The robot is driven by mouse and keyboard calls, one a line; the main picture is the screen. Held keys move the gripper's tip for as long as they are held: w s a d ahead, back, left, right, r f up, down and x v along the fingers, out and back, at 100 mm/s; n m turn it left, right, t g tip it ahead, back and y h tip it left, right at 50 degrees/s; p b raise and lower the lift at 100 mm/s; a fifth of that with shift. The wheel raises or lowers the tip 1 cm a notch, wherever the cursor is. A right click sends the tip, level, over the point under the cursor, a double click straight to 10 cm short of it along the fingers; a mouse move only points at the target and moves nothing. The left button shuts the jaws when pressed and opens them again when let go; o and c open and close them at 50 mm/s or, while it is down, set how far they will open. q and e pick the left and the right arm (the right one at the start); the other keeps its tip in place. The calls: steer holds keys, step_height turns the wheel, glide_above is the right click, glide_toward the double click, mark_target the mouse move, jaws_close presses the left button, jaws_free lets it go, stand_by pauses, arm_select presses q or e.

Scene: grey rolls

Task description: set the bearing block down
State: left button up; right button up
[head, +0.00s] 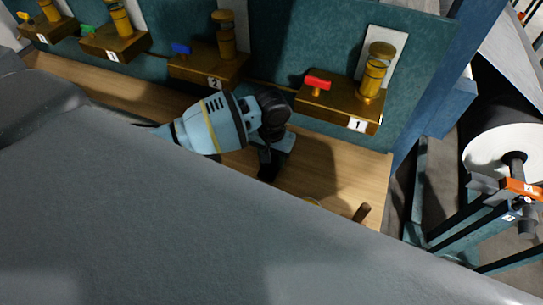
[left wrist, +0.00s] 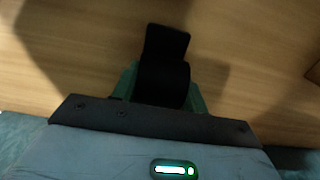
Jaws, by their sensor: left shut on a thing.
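My left gripper (head: 272,168) reaches down over the wooden shelf (head: 340,180), its black fingers close to the wood. In the left wrist view, black finger parts (left wrist: 165,60) show in front of the gripper body. A green piece, which looks like the bearing block (left wrist: 197,101), shows on both sides of them, and the gripper is shut on it. Most of the block is hidden by the fingers. I cannot tell whether it touches the shelf. My right gripper is not in view.
Brass-coloured brackets stand along the teal wall: one with a red lever and label 1 (head: 340,108), one with a blue lever and label 2 (head: 209,67). A short brown peg (head: 362,212) stands at the shelf's right. A white-ended roll (head: 500,150) is far right.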

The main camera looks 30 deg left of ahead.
arm_select(q)
steer(key=shift+f, duration=0.1)
steer(key=o, duration=1.4)
step_height(320, 180, up, 12)
steer(key=shift+r, duration=0.15)
